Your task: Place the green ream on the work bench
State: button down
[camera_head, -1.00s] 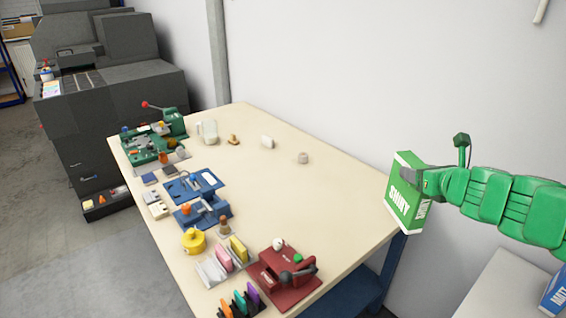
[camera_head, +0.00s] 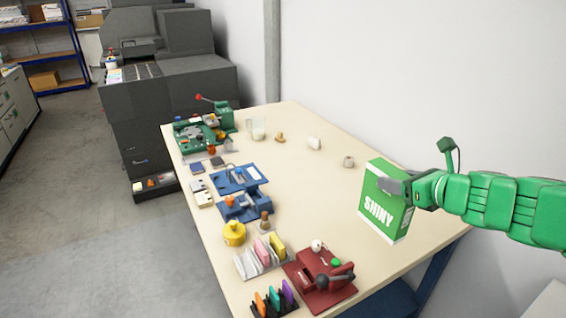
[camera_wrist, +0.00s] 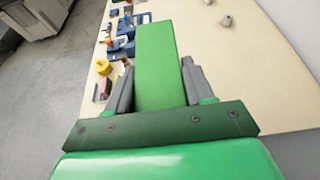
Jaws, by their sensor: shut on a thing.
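In the wrist view the green ream (camera_wrist: 158,65) stands between the two grey fingers of my gripper (camera_wrist: 158,85), with the bench top (camera_wrist: 240,75) beyond and to the right. The ream's far side is hidden.
Along the bench's left and front edges stand a green machine (camera_head: 203,132), blue tools (camera_head: 243,195), a yellow pot (camera_head: 234,233), a rack of coloured pads (camera_head: 262,258) and a red press (camera_head: 320,280). Small items (camera_head: 348,161) sit at the back. The middle right is bare.

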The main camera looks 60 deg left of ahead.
aim_at(393, 197)
jog(key=shift+f, duration=2.3)
jog(key=w+a+f, duration=0.9)
jog(key=a+f, duration=0.1)
jog(key=f, duration=0.3)
jog(key=shift+a, duration=0.35)
jog(key=shift+c, duration=2.1)
grip_release()
jog(key=shift+f, duration=0.1)
